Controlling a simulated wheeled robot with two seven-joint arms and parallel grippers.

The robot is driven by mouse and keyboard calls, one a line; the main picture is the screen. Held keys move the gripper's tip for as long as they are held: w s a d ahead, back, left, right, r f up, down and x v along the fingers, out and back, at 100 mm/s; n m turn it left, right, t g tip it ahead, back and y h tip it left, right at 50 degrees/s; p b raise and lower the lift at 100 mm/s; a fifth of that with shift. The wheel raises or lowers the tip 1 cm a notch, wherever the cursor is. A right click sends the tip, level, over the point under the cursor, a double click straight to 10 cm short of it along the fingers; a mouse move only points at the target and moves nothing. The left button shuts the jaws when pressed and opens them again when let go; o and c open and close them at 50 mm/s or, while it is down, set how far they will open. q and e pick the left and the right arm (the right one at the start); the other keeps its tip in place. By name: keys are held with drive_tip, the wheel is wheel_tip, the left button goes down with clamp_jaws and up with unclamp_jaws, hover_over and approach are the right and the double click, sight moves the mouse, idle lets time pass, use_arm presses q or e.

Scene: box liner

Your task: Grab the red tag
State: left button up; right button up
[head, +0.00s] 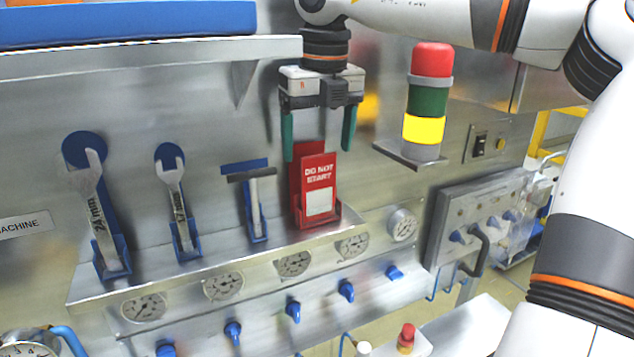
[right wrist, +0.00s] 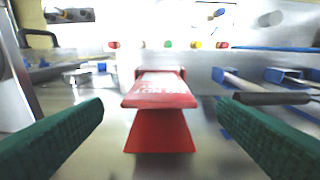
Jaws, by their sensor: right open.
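The red tag (head: 318,184) reads "DO NOT START" and has a white panel. It stands upright in a red holder (head: 318,219) on the metal ledge. My right gripper (head: 319,150) is open, pointing down from above, with its green fingers either side of the tag's top and nothing held. In the right wrist view the tag (right wrist: 160,92) sits between the two open green fingers (right wrist: 160,130), with visible gaps on both sides. I do not see my left gripper.
A T-shaped tool (head: 254,200) in a blue holder stands just left of the tag. Two wrenches (head: 95,210) hang further left. A red, green and yellow signal light (head: 427,100) stands on a bracket at right. Gauges (head: 295,263) and blue valves line the panel below.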

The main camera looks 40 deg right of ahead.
sight(319, 156)
wheel_tip(319, 156, down, 3)
drive_tip(key=shift+d+f+p, duration=0.1)
drive_tip(key=shift+p, duration=0.4)
drive_tip(key=shift+w+f, duration=0.1)
drive_tip(key=shift+f, duration=0.05)
drive_tip(key=c, duration=1.3)
use_arm(q)
drive_tip(key=shift+s+r, duration=0.7)
drive_tip(key=shift+r, duration=0.05)
use_arm(e)
drive_tip(key=shift+r, duration=0.2)
